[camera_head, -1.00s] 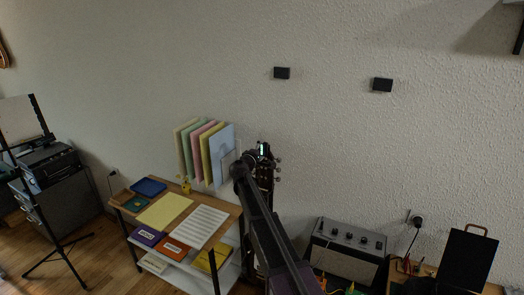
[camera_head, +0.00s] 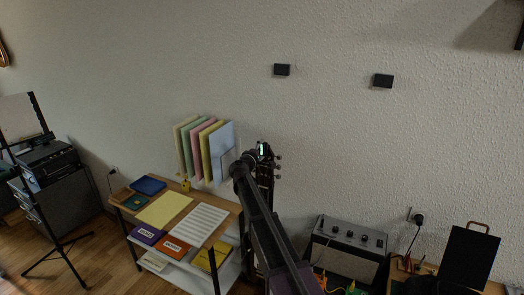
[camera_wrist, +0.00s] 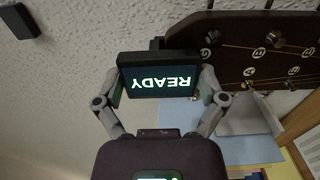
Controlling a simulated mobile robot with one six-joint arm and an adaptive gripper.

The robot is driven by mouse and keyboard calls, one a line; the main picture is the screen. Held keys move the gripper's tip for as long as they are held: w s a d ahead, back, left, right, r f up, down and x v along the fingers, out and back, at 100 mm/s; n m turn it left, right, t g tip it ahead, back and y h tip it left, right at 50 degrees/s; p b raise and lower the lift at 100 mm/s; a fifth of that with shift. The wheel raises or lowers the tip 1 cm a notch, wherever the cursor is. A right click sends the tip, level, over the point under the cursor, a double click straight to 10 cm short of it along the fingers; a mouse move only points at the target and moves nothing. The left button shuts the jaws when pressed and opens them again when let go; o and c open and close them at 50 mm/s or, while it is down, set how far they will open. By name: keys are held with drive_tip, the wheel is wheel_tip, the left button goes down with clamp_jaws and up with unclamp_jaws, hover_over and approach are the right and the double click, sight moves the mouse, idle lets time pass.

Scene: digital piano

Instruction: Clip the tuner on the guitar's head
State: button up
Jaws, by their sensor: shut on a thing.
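The tuner (camera_wrist: 158,75) is a small dark box with a lit screen reading READY, upside down in the wrist view. My gripper (camera_wrist: 160,88) is shut on it, one finger at each side. The guitar's head (camera_wrist: 265,50) is dark wood with pegs and strings, at the upper right of the wrist view. The tuner's back part lies at the head's left end; I cannot tell whether the clip grips it. In the head view, the tuner's lit screen (camera_head: 262,149) shows at the top of the guitar's head (camera_head: 267,172), and my arm hides most of the guitar below.
A shelf table (camera_head: 120,205) with papers and books stands left of the guitar, with upright folders (camera_head: 222,145) behind. An amplifier (camera_head: 345,248) stands to the right. Two small black boxes (camera_head: 282,70) are on the wall.

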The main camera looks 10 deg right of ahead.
drive_tip(key=shift+f, duration=0.1)
drive_tip(key=o, duration=0.8)
drive_tip(key=shift+s, duration=0.1)
drive_tip(key=shift+v, duration=2.45)
drive_tip(key=shift+a, duration=0.1)
drive_tip(key=v, duration=1.2)
